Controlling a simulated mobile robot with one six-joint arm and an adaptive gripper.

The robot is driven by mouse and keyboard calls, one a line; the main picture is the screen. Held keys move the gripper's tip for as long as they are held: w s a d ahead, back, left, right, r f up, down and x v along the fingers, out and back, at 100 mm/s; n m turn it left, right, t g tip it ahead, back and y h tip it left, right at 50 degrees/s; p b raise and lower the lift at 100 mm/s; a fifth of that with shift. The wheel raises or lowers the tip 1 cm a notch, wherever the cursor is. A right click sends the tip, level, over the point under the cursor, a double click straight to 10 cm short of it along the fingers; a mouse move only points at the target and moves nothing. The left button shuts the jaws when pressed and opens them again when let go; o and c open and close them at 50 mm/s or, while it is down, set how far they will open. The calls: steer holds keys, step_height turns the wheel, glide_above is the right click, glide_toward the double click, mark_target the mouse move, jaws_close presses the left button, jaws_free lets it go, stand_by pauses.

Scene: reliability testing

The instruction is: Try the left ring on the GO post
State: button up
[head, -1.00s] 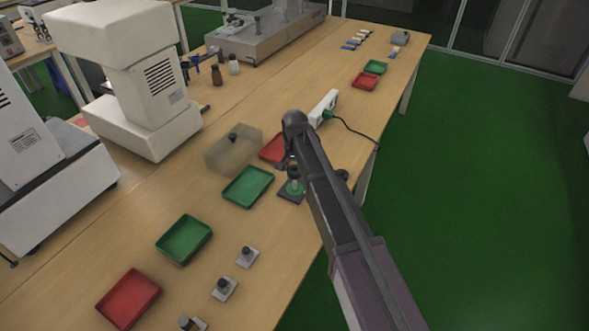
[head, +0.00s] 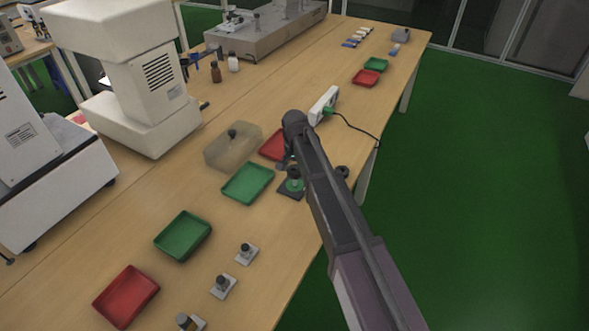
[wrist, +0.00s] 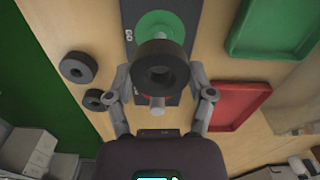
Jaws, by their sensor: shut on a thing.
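My gripper (wrist: 160,90) is shut on a dark ring (wrist: 158,72), which sits between its two fingers in the wrist view. The ring is over the near edge of the green disc (wrist: 160,24) of the GO post, beside the "GO" lettering on a dark plate (wrist: 129,12). The ring hides part of the disc. I cannot tell whether it touches the post. A pale post (wrist: 157,106) stands below the ring in the picture. In the head view the green disc (head: 293,186) shows under my gripper (head: 290,165), partly hidden by my arm.
Two other dark rings, a larger (wrist: 78,67) and a smaller (wrist: 95,99), lie left of the plate. A green tray (head: 248,183), a red tray (head: 273,146) and a clear box (head: 233,150) are close by. A white power strip (head: 323,106) with a cable lies beyond my arm.

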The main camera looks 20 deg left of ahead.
mark_target(295, 178)
steer(key=shift+f+b, duration=2.25)
steer(key=shift+f, duration=0.05)
stand_by(0.4)
steer(key=shift+r, duration=0.15)
stand_by(0.5)
steer(key=shift+r+p, duration=3.2)
steer(key=shift+p, duration=0.15)
